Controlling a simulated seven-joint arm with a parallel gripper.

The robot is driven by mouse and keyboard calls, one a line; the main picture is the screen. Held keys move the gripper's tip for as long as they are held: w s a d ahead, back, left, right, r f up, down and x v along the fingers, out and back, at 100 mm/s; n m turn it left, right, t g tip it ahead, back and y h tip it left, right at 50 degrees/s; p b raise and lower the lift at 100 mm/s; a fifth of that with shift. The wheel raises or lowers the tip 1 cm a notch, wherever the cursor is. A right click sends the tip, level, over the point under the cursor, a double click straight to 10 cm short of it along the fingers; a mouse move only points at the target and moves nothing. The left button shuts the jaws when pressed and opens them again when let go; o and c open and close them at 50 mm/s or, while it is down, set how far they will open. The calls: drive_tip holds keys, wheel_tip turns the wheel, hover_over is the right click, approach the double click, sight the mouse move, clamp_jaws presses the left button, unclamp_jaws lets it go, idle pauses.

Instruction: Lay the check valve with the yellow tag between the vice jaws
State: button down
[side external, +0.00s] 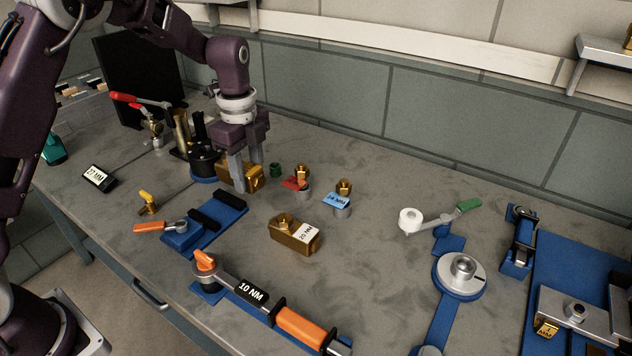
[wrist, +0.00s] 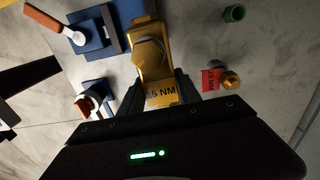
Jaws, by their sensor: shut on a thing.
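The check valve is a brass body (side external: 255,179) held between the fingers of my gripper (side external: 244,190) at the back left of the bench. In the wrist view the brass valve (wrist: 151,55) shows between my gripper's fingers (wrist: 157,84), with its yellow tag (wrist: 162,93) towards me. My gripper is shut on it. I cannot tell whether it touches the bench. The vice has a blue base (side external: 180,238), two black jaws (side external: 230,201) and an orange handle (side external: 150,228). It stands in front of my gripper, its jaws apart and empty. It also shows in the wrist view (wrist: 87,36).
A white-tagged brass block (side external: 290,237) and fittings with red (side external: 294,184) and blue tags (side external: 335,199) stand to the right. A dark round holder (side external: 205,160) is close on the left. An orange-handled torque wrench (side external: 250,292) lies in front.

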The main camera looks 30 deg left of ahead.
drive_tip(key=s+a+f, duration=0.1)
drive_tip(key=s+a, duration=0.2)
drive_tip(key=a, duration=0.2)
drive_tip(key=shift+s+a, duration=0.35)
drive_tip(key=shift+s, duration=0.05)
drive_tip(key=shift+f, duration=0.1)
wheel_tip(320, 180, down, 6)
drive_tip(key=shift+f, duration=0.1)
drive_tip(key=shift+s+f, duration=0.1)
drive_tip(key=shift+f, duration=0.3)
